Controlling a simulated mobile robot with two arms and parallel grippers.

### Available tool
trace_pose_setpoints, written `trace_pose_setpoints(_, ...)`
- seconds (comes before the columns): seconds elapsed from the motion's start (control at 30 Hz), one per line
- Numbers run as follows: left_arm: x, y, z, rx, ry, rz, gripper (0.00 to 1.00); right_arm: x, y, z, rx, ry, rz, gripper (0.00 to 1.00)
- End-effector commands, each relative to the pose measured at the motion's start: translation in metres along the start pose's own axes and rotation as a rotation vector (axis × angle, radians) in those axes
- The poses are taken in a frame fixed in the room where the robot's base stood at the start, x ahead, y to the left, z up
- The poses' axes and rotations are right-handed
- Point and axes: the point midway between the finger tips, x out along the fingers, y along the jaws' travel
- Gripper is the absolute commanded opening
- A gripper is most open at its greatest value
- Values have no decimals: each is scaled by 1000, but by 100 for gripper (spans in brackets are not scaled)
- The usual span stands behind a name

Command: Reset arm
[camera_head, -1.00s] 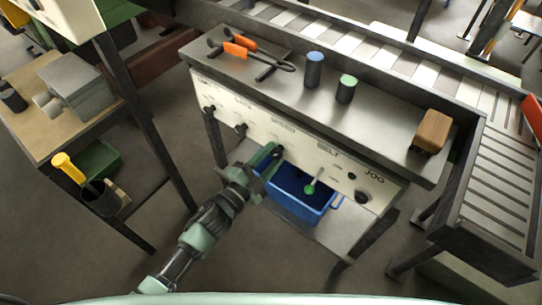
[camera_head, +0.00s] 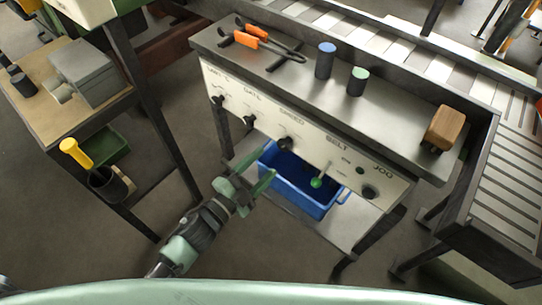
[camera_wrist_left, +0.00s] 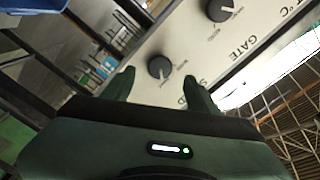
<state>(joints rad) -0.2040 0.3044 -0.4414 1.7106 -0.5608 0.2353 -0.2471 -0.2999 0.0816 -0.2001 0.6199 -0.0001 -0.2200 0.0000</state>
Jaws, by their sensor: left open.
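My left gripper (camera_head: 256,186) is open and empty in the head view, in front of and below the control panel (camera_head: 262,112), apart from it. In the left wrist view its two fingers (camera_wrist_left: 160,88) frame a black knob (camera_wrist_left: 160,67) on the panel, with a second knob (camera_wrist_left: 219,9) near the word GATE. In the head view, the SPEED knob (camera_head: 285,144) sits right of and above the gripper. My right gripper is not in view.
A blue bin (camera_head: 301,187) stands on the shelf below the panel. Tongs (camera_head: 262,41), two cylinders (camera_head: 325,61) and a brown block (camera_head: 444,128) are on the bench top. A side table (camera_head: 100,104) stands at the left. Floor between them is open.

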Motion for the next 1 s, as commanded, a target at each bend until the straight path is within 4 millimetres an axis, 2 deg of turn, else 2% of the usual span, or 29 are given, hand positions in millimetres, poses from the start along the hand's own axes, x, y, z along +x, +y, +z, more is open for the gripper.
trace_pose_setpoints(0.13,-8,0,0,1,0,0,59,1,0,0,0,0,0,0)
trace_pose_setpoints(0.6,-8,0,0,0,0,0,59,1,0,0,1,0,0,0)
trace_pose_setpoints(0.7,-8,3,5,-10,-13,5,59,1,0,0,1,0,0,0)
trace_pose_setpoints(0.77,-11,12,17,-34,-45,18,59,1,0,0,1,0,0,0)
trace_pose_setpoints(0.87,-20,40,54,-109,-147,55,59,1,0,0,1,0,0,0)
trace_pose_setpoints(0.97,-43,84,105,-225,-302,107,59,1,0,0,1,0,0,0)
trace_pose_setpoints(1.0,-56,104,126,-275,-371,128,59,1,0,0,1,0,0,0)
